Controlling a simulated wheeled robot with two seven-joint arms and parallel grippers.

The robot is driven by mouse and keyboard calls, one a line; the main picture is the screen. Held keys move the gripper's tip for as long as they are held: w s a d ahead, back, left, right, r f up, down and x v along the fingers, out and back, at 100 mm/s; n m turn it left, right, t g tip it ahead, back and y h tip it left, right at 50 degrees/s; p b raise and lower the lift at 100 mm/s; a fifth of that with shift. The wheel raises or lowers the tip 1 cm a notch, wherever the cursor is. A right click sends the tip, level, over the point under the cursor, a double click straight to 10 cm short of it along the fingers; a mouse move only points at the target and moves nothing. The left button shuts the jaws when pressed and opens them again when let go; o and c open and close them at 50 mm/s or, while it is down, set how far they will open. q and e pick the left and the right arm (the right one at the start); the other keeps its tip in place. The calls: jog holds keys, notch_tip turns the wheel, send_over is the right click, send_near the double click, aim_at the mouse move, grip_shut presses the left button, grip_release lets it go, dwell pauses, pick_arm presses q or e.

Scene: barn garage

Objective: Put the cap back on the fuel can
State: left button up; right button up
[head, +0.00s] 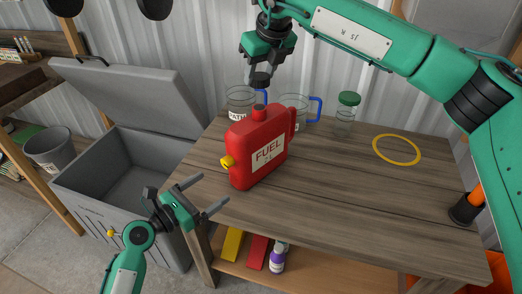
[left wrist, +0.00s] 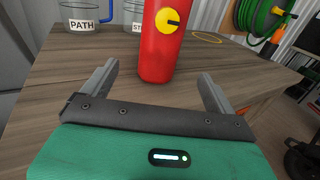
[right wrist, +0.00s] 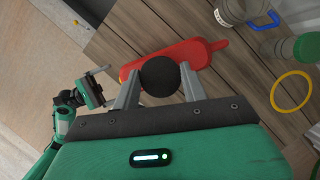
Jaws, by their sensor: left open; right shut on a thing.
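The red fuel can (head: 258,150) stands upright on the wooden table's left part, label facing forward. Its top neck (head: 259,112) looks dark red, and a yellow round fitting (head: 227,161) sits on its lower left side. My right gripper (head: 261,72) is shut on a black round cap (right wrist: 160,76) and holds it above the can, apart from the neck. In the right wrist view the cap hides part of the can (right wrist: 205,52). My left gripper (head: 209,194) is open and empty by the table's front left edge; the can (left wrist: 160,45) stands beyond its fingers.
Two clear jugs with blue handles (head: 240,103) (head: 293,108) stand behind the can, and a green-lidded jar (head: 347,107) to their right. A yellow ring (head: 397,149) lies on the clear right part of the table (head: 340,195). A grey open-lidded bin (head: 80,182) is at left.

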pick_arm(q)
jog(key=x, duration=1.1)
jog(key=shift+w+d, duration=0.25)
jog(key=shift+c, duration=0.4)
jog(key=c, duration=1.4)
pick_arm(e)
send_over(258, 106)
jog(key=shift+s+d+f, duration=0.1)
jog(key=shift+s+f, duration=0.05)
jog(key=shift+f, duration=0.65)
jog(key=shift+s+d+f, duration=0.1)
jog(key=shift+s+f, duration=0.05)
jog(key=shift+f, duration=0.7)
jog(key=shift+s+d+f, duration=0.1)
jog(key=shift+s+f, duration=0.05)
jog(key=shift+f, duration=0.65)
jog(key=shift+f, duration=0.1)
jog(key=shift+f, duration=0.8)
jog(key=shift+f, duration=0.55)
